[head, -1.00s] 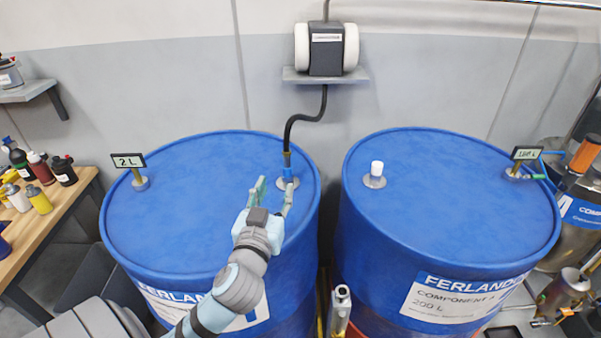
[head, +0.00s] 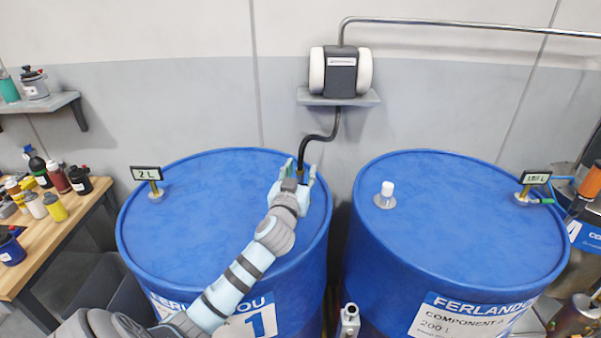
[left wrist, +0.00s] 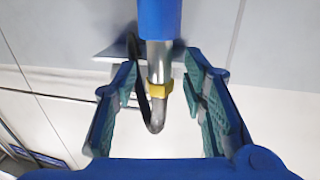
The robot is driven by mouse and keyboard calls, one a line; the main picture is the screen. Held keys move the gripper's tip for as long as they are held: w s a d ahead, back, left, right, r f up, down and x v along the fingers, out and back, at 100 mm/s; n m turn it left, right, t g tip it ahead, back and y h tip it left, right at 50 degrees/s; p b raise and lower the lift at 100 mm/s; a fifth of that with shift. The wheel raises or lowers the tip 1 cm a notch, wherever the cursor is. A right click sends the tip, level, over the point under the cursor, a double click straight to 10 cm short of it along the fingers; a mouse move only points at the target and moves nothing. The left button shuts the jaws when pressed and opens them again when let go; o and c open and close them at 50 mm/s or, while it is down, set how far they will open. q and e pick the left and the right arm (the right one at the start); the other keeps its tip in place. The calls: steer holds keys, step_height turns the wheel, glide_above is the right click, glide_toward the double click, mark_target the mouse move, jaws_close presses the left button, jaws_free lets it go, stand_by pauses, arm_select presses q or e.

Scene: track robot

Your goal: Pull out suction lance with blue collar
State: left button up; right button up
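The suction lance stands in the left blue drum (head: 215,215) near its right rim. Its black hose (head: 318,138) rises from behind my left gripper (head: 301,168), which hides the collar in the head view. In the left wrist view the lance shows a blue collar (left wrist: 158,18), a bare silver tube (left wrist: 158,60) and a yellow ring (left wrist: 158,88). My left gripper's fingers are open on both sides of the tube, with a gap to each.
The hose leads up to a pump (head: 340,72) on a wall shelf (head: 338,97). A second blue drum (head: 455,215) with a white cap (head: 387,189) stands right. A gauge reading 2 L (head: 147,173) stands on the left drum. Bottles crowd a wooden bench (head: 35,250) at left.

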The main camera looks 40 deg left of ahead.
arm_select(q)
steer(key=shift+s, duration=0.1)
steer(key=shift+f, duration=0.1)
jaws_close()
steer(key=shift+r+p, duration=0.35)
steer(key=shift+r, duration=0.1)
steer(key=shift+w+r+p, duration=0.2)
steer(key=shift+r+p, duration=0.25)
steer(key=shift+r, duration=0.05)
steer(key=shift+r+p, duration=1.7)
steer(key=shift+r, duration=0.2)
